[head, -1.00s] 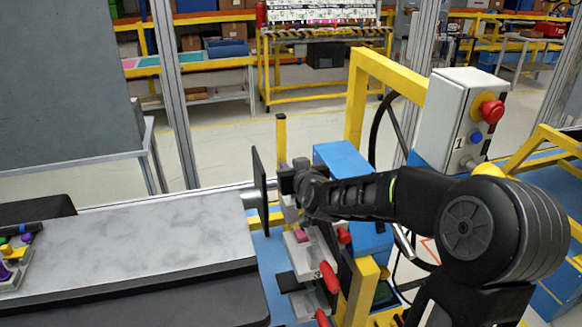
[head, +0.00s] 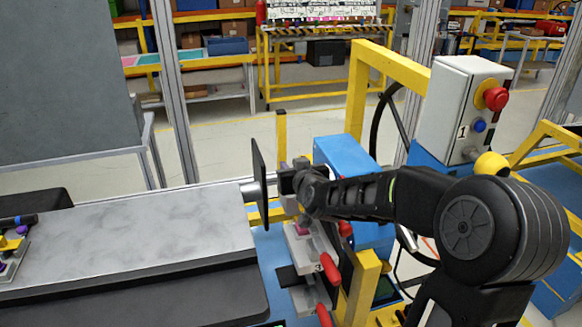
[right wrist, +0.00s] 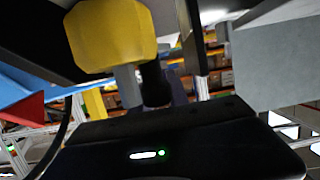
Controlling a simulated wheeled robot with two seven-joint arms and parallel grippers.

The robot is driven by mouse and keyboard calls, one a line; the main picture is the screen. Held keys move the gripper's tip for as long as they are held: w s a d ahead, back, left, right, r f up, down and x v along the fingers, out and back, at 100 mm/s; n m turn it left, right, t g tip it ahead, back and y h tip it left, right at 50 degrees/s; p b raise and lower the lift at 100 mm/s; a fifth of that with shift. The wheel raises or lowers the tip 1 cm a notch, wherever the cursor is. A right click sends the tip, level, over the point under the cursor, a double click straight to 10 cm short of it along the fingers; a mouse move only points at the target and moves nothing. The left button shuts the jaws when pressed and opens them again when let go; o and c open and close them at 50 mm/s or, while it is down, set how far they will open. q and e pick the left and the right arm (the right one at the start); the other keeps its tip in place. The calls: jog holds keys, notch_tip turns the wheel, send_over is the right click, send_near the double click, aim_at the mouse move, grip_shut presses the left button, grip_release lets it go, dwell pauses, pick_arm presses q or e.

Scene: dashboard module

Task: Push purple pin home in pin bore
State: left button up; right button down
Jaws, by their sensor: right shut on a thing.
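My right gripper (head: 290,184) is beside a thin dark upright plate (head: 259,185), above a grey fixture (head: 305,255). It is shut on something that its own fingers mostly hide. A small purple-pink piece (head: 303,229) shows on the fixture just below the gripper; I cannot tell whether it is the purple pin. The pin bore cannot be made out. In the right wrist view, a yellow block (right wrist: 110,35) on a grey stem (right wrist: 128,85) and a dark piece stand before the gripper body.
Red-handled clamps (head: 329,268) stick out at the fixture's front. A blue box (head: 342,155) and a yellow frame (head: 385,65) stand behind and right. A control box (head: 450,110) with a red button is farther right. The grey worktop (head: 130,235) at left is largely clear.

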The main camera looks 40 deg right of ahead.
jog(key=shift+f+b, duration=0.3)
jog(key=shift+f, duration=0.1)
jog(key=shift+r, duration=0.15)
jog(key=shift+r+p, duration=1.2)
jog(key=shift+r, duration=0.15)
dwell(1.1)
jog(key=shift+f+b, duration=0.25)
jog(key=shift+b, duration=0.15)
jog(key=shift+f+b, duration=0.35)
jog(key=shift+f+b, duration=0.9)
jog(key=c, duration=1.6)
grip_release()
jog(key=o, duration=0.4)
jog(key=shift+f, duration=0.1)
